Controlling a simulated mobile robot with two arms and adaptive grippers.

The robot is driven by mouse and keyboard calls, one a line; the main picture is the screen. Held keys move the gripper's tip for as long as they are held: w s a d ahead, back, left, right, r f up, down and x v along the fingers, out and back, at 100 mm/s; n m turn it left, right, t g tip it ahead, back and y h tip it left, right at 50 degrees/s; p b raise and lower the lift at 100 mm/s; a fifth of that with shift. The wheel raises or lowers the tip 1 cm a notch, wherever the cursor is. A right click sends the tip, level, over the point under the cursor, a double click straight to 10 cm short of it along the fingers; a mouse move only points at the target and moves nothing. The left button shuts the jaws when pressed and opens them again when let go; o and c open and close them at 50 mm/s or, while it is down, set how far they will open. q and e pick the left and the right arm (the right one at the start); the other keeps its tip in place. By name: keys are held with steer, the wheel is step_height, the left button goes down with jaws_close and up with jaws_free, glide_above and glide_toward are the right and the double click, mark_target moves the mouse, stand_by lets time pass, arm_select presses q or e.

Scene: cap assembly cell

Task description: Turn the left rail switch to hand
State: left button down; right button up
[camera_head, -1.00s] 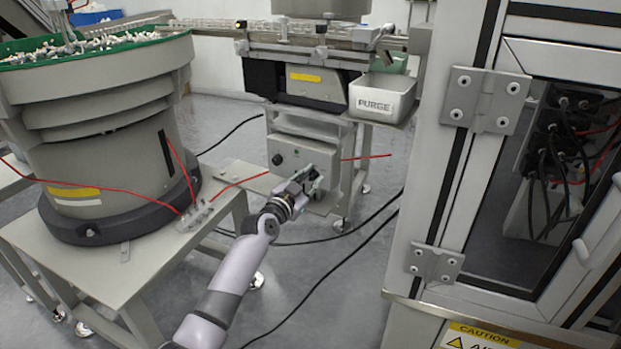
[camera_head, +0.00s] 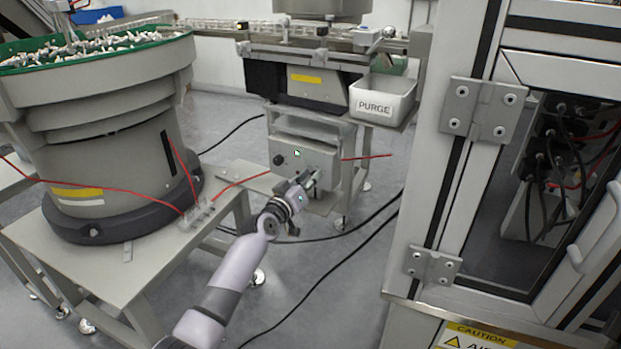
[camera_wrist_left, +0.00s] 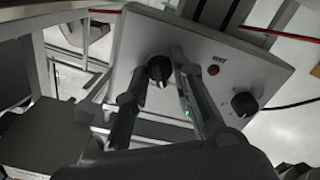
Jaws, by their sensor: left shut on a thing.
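The control box (camera_head: 318,158) is a grey panel under the rail. In the head view, one black knob (camera_head: 278,160) at its left and a lit green lamp (camera_head: 297,153) are uncovered. My left gripper (camera_head: 313,176) is at the panel's right side and hides the other knob. In the left wrist view, which sees the panel turned round, my left gripper's fingers (camera_wrist_left: 159,70) are shut on this black knob switch (camera_wrist_left: 158,69). The free knob (camera_wrist_left: 243,103), a red button (camera_wrist_left: 213,70) and the green lamp (camera_wrist_left: 187,113) show beside it. I cannot read the switch's setting. My right gripper is not in view.
A large feeder bowl (camera_head: 95,110) stands on a table (camera_head: 110,275) at the left. A PURGE bin (camera_head: 382,100) hangs above right of the box. A framed cabinet (camera_head: 455,170) fills the right. Red cables (camera_head: 368,157) run beside the box, black ones across the floor.

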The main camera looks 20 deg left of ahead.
arm_select(q)
steer(key=shift+n, duration=1.3)
steer(key=c, duration=1.4)
jaws_free()
steer(key=shift+s, duration=0.1)
steer(key=s+a, duration=0.1)
steer(key=s, duration=1)
steer(key=shift+s+a, duration=0.35)
steer(key=shift+f, duration=0.1)
